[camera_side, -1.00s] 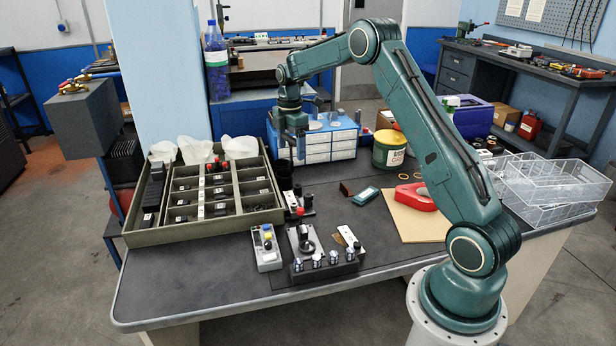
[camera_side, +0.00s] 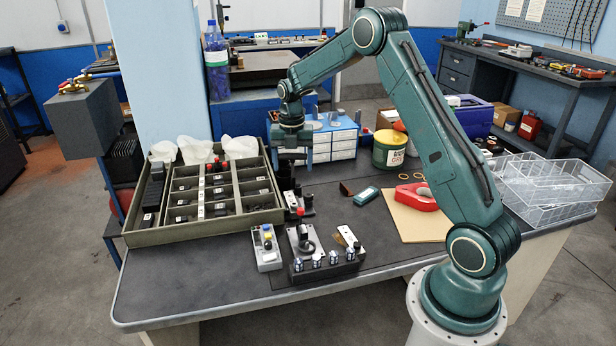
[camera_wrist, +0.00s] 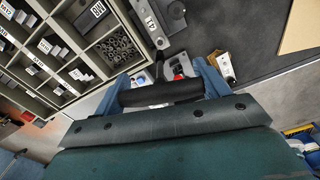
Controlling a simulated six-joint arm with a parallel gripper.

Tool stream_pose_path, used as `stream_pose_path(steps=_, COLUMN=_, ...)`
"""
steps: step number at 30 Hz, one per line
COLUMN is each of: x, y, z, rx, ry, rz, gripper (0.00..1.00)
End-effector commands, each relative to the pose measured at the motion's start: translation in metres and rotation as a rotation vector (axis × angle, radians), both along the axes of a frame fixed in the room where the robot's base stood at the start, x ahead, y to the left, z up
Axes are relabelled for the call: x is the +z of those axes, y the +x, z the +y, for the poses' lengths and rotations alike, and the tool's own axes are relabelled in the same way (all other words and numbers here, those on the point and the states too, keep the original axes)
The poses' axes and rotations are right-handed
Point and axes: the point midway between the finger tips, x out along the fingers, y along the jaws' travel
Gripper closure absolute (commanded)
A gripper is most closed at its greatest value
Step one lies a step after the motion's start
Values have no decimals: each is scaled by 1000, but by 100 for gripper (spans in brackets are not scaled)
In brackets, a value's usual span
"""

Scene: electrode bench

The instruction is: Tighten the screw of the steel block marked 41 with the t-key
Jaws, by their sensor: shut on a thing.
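My gripper (camera_side: 292,162) hangs low over the bench, just right of the compartment tray, in the side view. In the wrist view, its two blue fingers are on either side of a dark, rounded bar (camera_wrist: 160,93), which looks like the t-key's handle. A grey steel block with a white label reading 41 (camera_wrist: 151,22) lies beyond the fingers, beside the tray, in the wrist view. Its screw is too small to make out. I cannot tell whether the key touches anything.
The olive compartment tray (camera_side: 205,233) fills the left of the bench. A red knob (camera_wrist: 179,72) stands close to the fingers. A dark rack with several silver-topped pieces (camera_side: 325,268) is at the front. A blue-and-white drawer cabinet (camera_side: 330,150) stands behind. The bench's front left is clear.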

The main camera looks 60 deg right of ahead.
Motion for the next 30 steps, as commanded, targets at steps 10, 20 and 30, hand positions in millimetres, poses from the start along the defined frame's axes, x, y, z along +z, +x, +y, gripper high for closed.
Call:
stream_pose_path(steps=10, x=-3, y=0, z=0, rx=6, ry=0, rz=0, gripper=50)
stream_pose_path(steps=20, x=-21, y=0, z=0, rx=5, ry=1, rz=0, gripper=50)
stream_pose_path(steps=30, x=-44, y=0, z=1, rx=4, ry=2, rz=1, gripper=50)
